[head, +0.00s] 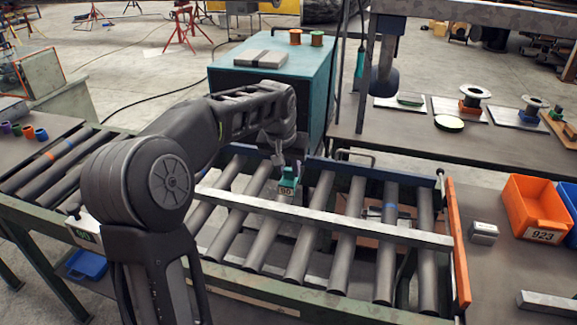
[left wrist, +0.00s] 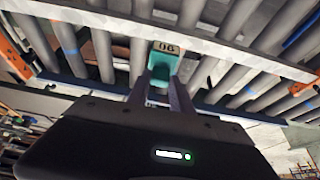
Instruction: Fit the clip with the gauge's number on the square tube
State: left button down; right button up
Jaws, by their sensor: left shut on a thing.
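The square tube (head: 330,222) is a long grey bar lying across the rollers of the conveyor. It also crosses the left wrist view (left wrist: 215,47). My left gripper (head: 284,172) is shut on a teal clip (head: 289,183), just above the tube's far edge. The clip (left wrist: 163,60) has a tan label that seems to read 90, upside down in the left wrist view. The label overlaps the tube's edge there; I cannot tell whether clip and tube touch. A pale box with dark digits, perhaps the gauge (head: 84,236), is at the conveyor's left front; its number is unclear.
An orange bin marked 923 (head: 535,212) and a small grey block (head: 483,232) stand on the right table. An orange bar (head: 458,245) edges the conveyor's right end. A teal cabinet (head: 275,85) stands behind. Several small coloured pieces sit at far left.

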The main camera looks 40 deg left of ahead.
aim_at(286, 190)
pick_arm(q)
jog(key=shift+f+b, duration=3.2)
jog(key=shift+f, duration=1.2)
jog(key=shift+s+d, duration=0.1)
jog(key=shift+s, duration=0.1)
jog(key=shift+f+b, duration=0.6)
jog(key=shift+f, duration=0.05)
jog(key=c, duration=1.1)
grip_release()
jog(key=shift+o, duration=0.2)
jog(key=shift+r, duration=0.1)
jog(key=shift+v, duration=3.9)
